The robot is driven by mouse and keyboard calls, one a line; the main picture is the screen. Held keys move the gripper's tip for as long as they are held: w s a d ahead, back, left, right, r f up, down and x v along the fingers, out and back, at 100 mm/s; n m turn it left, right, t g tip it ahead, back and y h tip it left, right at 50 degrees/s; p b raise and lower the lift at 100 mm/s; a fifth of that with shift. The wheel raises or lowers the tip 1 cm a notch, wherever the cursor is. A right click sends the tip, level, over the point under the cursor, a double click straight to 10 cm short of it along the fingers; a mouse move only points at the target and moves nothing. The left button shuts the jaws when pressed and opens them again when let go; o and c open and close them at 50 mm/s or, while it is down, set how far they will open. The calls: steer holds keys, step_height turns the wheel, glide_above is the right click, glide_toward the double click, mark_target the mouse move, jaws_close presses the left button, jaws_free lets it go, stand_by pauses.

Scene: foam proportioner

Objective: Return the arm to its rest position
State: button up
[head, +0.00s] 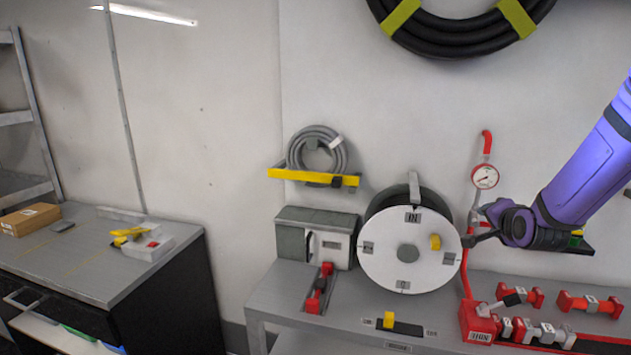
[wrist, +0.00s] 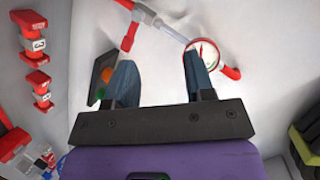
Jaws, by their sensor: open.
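My purple arm (head: 590,165) reaches in from the right in the head view. My gripper (head: 474,224) is at its left end, in front of the red pipe and to the right of the white round dial (head: 385,262). In the wrist view, the two blue-grey fingers of my gripper (wrist: 160,66) stand wide apart with nothing held between them. The pressure gauge (head: 485,177) is just above my gripper in the head view. In the wrist view the gauge (wrist: 208,47) shows beyond the right finger. I cannot tell how far the fingers are from the pipe.
A grey bench (head: 275,290) carries a grey box (head: 322,240), a red-handled part (head: 320,290), and several red fittings (head: 590,304) below my arm. A coiled hose (head: 318,150) on a yellow bracket and a black hose hang on the wall. Bare wall lies between them.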

steer(key=s+a+r+n+g, duration=0.4)
steer(key=s+a+r+n, duration=0.35)
steer(key=s+r, duration=0.4)
steer(key=s+a+r+n+g, duration=0.1)
steer(key=s+a+n+g, duration=0.1)
steer(key=s, duration=0.9)
steer(key=s+a+r+n+g+y, duration=0.1)
steer(key=s+a+n+g, duration=0.1)
steer(key=s, duration=1)
steer(key=shift+a+r+n+y, duration=0.15)
steer(key=shift+r+n+y, duration=0.2)
steer(key=shift+n, duration=0.1)
